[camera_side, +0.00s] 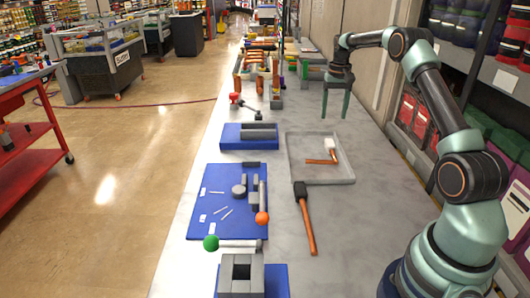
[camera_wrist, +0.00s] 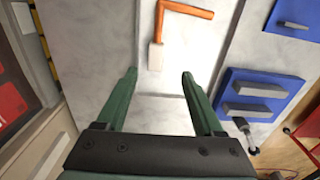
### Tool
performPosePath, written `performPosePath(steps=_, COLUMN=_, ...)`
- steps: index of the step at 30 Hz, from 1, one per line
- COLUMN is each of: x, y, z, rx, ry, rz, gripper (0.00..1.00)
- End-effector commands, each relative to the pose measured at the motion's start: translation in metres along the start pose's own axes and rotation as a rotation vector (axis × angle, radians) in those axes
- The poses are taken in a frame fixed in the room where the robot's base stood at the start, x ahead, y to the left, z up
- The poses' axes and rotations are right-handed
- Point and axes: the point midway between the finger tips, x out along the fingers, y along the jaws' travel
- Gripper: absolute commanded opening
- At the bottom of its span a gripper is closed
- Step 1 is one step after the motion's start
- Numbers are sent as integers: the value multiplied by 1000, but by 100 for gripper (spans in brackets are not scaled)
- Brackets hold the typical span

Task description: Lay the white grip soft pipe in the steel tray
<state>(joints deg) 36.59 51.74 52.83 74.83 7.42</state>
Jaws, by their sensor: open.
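The steel tray (camera_side: 300,158) lies on the bench in the side view, and its floor also shows in the wrist view (camera_wrist: 200,48). The soft pipe, bent and orange with a white grip, lies inside the tray; its grip (camera_side: 329,144) is toward the tray's far right part. In the wrist view the white grip (camera_wrist: 155,56) is ahead of the fingers and the orange pipe (camera_wrist: 188,10) runs away from it. My gripper (camera_side: 335,117) is open and empty, above the bench near the tray's far end. Its fingertips (camera_wrist: 158,75) are apart from the pipe.
A black-headed tool with an orange handle (camera_side: 307,225) lies just in front of the tray. Left are a blue mat (camera_side: 210,215) with grey parts, and a blue block (camera_side: 230,142) with a grey piece. Several items crowd the bench's far end. Shelves stand right.

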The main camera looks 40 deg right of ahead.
Motion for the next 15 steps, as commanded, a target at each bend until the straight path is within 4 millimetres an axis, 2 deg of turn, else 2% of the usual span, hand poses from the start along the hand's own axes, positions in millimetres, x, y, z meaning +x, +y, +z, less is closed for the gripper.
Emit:
performPosePath(steps=5, x=-47, y=-40, z=26, rx=-95, ry=61, rz=-11, gripper=69)
performPosePath(steps=9, x=-84, y=-74, z=63, rx=-190, ry=119, rz=-25, gripper=69)
performPosePath(steps=15, x=-124, y=-109, z=128, rx=-326, ry=201, rz=-52, gripper=69)
